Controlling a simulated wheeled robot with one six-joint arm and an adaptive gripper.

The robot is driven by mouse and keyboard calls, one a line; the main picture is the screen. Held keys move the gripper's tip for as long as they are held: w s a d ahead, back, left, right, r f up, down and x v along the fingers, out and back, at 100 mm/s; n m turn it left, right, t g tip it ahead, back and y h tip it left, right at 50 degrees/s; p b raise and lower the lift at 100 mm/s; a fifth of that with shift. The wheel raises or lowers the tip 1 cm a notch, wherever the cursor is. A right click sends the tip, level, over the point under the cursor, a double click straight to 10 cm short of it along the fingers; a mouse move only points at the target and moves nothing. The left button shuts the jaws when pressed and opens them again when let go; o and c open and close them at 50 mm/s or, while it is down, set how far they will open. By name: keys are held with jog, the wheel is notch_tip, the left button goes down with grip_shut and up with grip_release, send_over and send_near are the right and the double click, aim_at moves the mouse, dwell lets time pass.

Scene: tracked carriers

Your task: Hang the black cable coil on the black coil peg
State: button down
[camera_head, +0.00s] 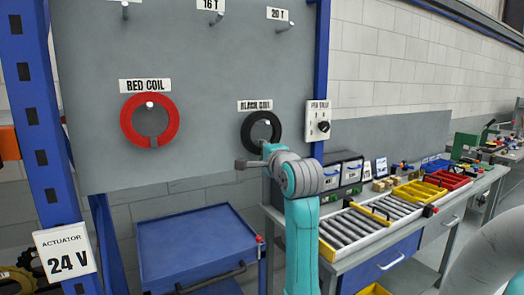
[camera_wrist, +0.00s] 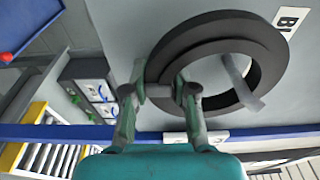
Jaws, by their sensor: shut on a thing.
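The black cable coil (camera_head: 247,131) is a dark ring upright near the grey board, below the "BLACK COIL" label (camera_head: 255,105). It also shows in the wrist view (camera_wrist: 270,52). The pale black coil peg (camera_wrist: 238,82) shows through the ring's opening, and its tip overlaps the ring's inner edge; the peg's tip also shows in the head view (camera_head: 267,122). The coil appears around the peg; whether it rests on it, I cannot tell. My gripper (camera_wrist: 160,92) is shut on the coil's rim. In the head view my wrist hides the lower part of the coil.
A red coil (camera_head: 128,122) hangs on its peg to the left. A switch box (camera_head: 317,120) is mounted right of the black coil. A blue cart (camera_head: 195,240) stands below the board. A bench with a roller conveyor (camera_head: 365,225) and bins stands to the right.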

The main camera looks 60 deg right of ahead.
jog(key=c, duration=0.8)
grip_release()
jog(key=shift+c, duration=0.2)
jog(key=v, duration=0.7)
jog(key=shift+s, duration=0.2)
jog(key=shift+a, duration=0.2)
